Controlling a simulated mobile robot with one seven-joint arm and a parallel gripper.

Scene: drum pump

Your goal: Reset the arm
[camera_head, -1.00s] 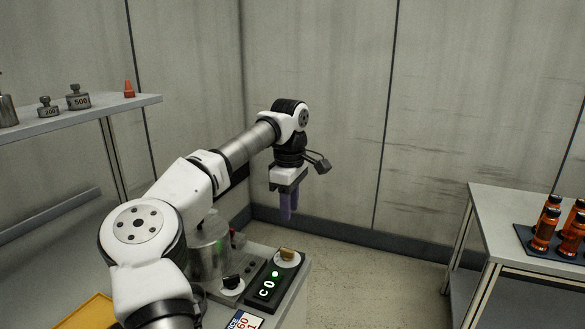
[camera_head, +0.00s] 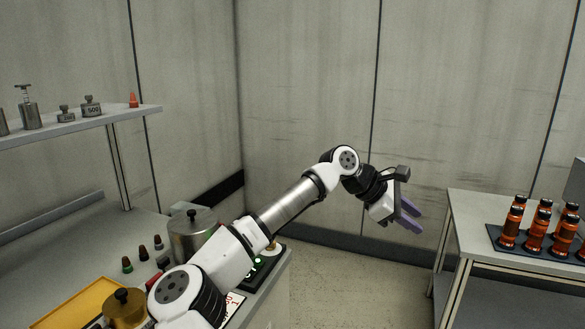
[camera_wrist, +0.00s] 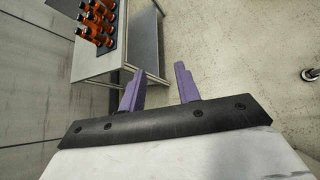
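My gripper (camera_head: 412,216) is stretched out to the right in the head view, over the open floor between the two benches. Its two purple fingers are apart, with nothing between them. In the wrist view the gripper (camera_wrist: 157,82) shows the same open, empty fingers, with floor and part of the right table behind them. My arm is bent, and its upper part crosses in front of the left bench and hides part of it.
The right table (camera_head: 470,222) carries a dark tray with several orange bottles (camera_head: 536,228). The left bench holds a steel pot (camera_head: 190,232), a brass weight (camera_head: 125,306), a yellow tray (camera_head: 78,303) and small bottles. A shelf (camera_head: 60,128) above holds metal weights. The floor between is clear.

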